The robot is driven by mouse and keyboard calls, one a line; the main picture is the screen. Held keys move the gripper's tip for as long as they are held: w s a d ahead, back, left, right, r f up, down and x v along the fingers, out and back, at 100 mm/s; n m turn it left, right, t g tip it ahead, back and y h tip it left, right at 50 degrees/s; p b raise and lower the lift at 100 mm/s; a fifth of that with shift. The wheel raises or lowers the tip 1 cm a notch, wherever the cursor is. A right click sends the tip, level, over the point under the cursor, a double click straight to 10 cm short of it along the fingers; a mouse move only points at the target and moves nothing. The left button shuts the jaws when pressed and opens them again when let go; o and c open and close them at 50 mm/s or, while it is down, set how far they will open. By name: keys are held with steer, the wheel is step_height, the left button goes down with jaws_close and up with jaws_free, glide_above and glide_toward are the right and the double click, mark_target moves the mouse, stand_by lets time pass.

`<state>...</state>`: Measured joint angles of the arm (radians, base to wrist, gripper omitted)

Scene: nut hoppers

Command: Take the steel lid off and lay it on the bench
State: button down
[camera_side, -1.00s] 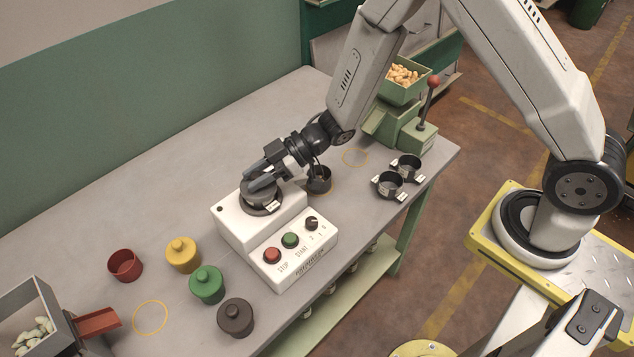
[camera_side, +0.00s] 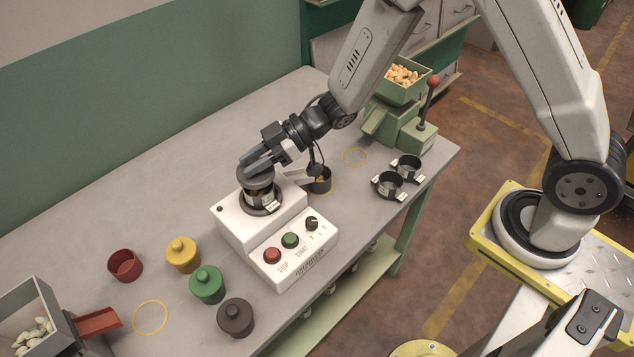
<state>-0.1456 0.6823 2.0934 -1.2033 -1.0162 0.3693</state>
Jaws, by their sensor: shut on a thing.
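A white machine (camera_side: 228,227) with red and green buttons and a knob stands mid-bench. My gripper (camera_side: 256,166) is above its round top opening, shut on the steel lid (camera_side: 254,175), a grey round cap. The lid is raised over the opening. A shiny metal cylinder (camera_side: 262,193) with a pale label shows below it, inside the dark ring (camera_side: 262,209). I cannot tell whether the lid is fully clear of this cylinder. The fingers hide part of the lid. The grey bench (camera_side: 150,225) is below.
A dark cup (camera_side: 320,183) stands behind the machine. Red (camera_side: 125,266), yellow (camera_side: 183,256), green (camera_side: 207,286) and brown (camera_side: 236,318) pots stand at the front left. A green nut hopper (camera_side: 400,92) is at the back right. The bench left of the machine is mostly clear.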

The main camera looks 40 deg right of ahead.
mark_target(254, 159)
steer(key=shift+r, duration=3)
steer(key=s+d+f, duration=0.7)
steer(key=s+d, duration=0.4)
steer(key=s, duration=0.2)
steer(key=shift+s+d, duration=0.25)
steer(key=shift+d, duration=0.15)
steer(key=shift+f, duration=0.15)
steer(key=shift+f, duration=1.85)
steer(key=shift+f, duration=2)
